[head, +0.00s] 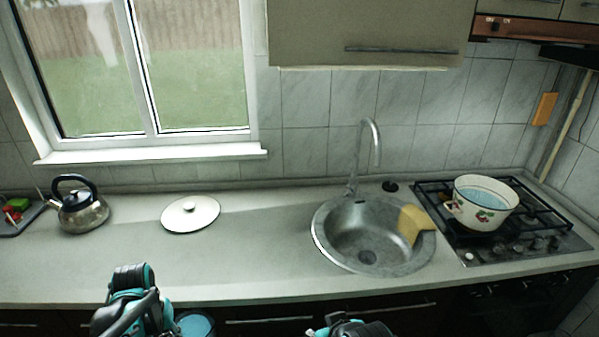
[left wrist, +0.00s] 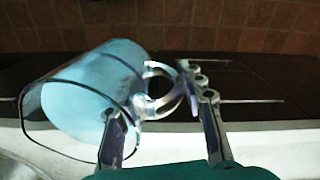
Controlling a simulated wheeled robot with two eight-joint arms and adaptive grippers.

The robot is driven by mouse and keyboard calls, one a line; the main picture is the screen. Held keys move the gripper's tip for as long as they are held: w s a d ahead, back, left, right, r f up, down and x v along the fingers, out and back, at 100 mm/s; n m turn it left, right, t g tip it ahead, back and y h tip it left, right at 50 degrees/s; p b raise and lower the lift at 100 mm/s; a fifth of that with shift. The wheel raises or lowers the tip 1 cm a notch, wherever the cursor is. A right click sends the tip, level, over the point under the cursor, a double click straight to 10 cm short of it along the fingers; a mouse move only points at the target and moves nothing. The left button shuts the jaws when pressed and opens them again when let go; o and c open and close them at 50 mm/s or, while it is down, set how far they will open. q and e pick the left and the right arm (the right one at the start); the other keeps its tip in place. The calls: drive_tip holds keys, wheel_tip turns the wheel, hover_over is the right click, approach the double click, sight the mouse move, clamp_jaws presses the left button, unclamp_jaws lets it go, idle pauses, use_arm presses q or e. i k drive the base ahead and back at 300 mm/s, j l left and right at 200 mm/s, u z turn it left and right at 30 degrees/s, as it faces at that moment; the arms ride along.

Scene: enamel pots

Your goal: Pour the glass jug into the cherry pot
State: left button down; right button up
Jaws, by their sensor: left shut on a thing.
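The glass jug (left wrist: 85,95) holds blue liquid and fills the left of the left wrist view, lying tilted in that picture. My left gripper (left wrist: 165,125) is shut on its clear handle (left wrist: 160,80). In the head view only the jug's top (head: 197,325) shows at the bottom edge, in front of the counter, beside my left gripper (head: 168,322). The cherry pot (head: 483,207), cream enamel with a cherry picture, stands upright on the hob at the right, far from the jug. Its inside looks pale blue. My right arm shows at the bottom edge; its fingertips are hidden.
A sink (head: 372,240) with a tall tap (head: 372,140) and a yellow cloth (head: 412,222) lies between jug and hob. A white lid (head: 190,213) and a kettle (head: 78,208) stand on the counter. The counter's front left is clear. A wall cabinet (head: 370,35) hangs above.

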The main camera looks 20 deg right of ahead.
sight(482, 203)
drive_tip(key=l+u, duration=0.1)
drive_tip(key=u, duration=1.65)
drive_tip(key=k+l+u, duration=0.35)
drive_tip(key=l, duration=0.15)
drive_tip(key=k+l+u, duration=0.4)
drive_tip(key=k+l+z, duration=0.1)
drive_tip(key=k+z, duration=0.2)
drive_tip(key=k+l+z, duration=0.25)
drive_tip(key=k, duration=0.15)
drive_tip(key=k+z, duration=0.2)
drive_tip(key=z, duration=0.3)
drive_tip(key=k+l+z, duration=0.15)
drive_tip(key=z, duration=0.3)
drive_tip(key=k+l+z, duration=0.2)
drive_tip(key=z, duration=0.3)
drive_tip(key=k+l+z, duration=0.2)
drive_tip(key=z, duration=0.25)
drive_tip(key=k+l+z, duration=0.1)
drive_tip(key=l+z, duration=0.25)
drive_tip(key=z, duration=0.15)
